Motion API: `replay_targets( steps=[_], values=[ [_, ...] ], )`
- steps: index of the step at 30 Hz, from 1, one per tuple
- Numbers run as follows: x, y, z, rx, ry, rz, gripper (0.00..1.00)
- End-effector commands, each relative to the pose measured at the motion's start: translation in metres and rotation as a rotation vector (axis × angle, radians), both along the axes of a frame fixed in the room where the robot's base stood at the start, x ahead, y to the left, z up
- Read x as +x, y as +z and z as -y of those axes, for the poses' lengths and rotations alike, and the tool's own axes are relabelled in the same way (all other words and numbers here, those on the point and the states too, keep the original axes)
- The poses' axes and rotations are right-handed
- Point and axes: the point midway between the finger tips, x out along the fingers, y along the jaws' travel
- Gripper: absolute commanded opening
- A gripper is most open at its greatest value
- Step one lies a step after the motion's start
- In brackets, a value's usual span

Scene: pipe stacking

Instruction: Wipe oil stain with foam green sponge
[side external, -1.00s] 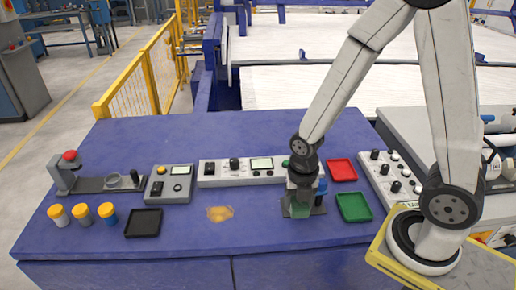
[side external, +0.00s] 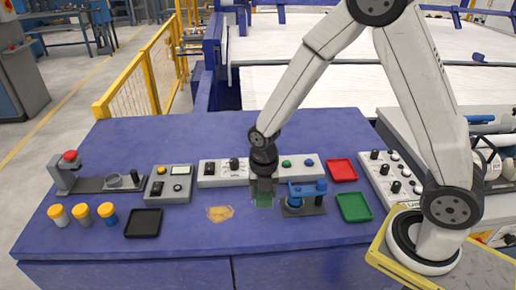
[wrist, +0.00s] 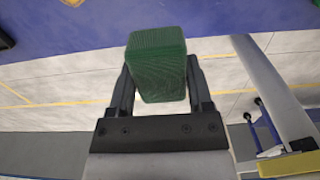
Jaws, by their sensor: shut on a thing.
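The green sponge (wrist: 158,65) is a textured block between the two fingers in the wrist view. In the side view the sponge (side external: 264,199) shows below my gripper (side external: 264,188), which is shut on it. It appears held at or just above the blue table, but the exact gap is hard to tell. The oil stain (side external: 220,213) is a yellow-brown patch on the table to the left of the sponge. A bit of the stain (wrist: 72,2) shows at the top edge of the wrist view.
A blue fixture on a dark base (side external: 305,200) stands just right of my gripper. A control panel (side external: 215,172) lies behind it. A black tray (side external: 143,223), a red tray (side external: 342,170) and a green tray (side external: 354,207) lie around. The table (side external: 200,250) is clear in front of the stain.

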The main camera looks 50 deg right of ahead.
Motion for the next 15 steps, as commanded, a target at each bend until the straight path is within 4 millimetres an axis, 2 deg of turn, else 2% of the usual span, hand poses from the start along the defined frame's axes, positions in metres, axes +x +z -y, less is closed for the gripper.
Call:
replay_targets(
  steps=[3, 15],
  values=[
    [0.026, -0.005, -0.009, 0.0, 0.001, 0.0, 0.18],
    [0.098, -0.02, -0.041, 0.0, 0.001, 0.0, 0.18]
  ],
)
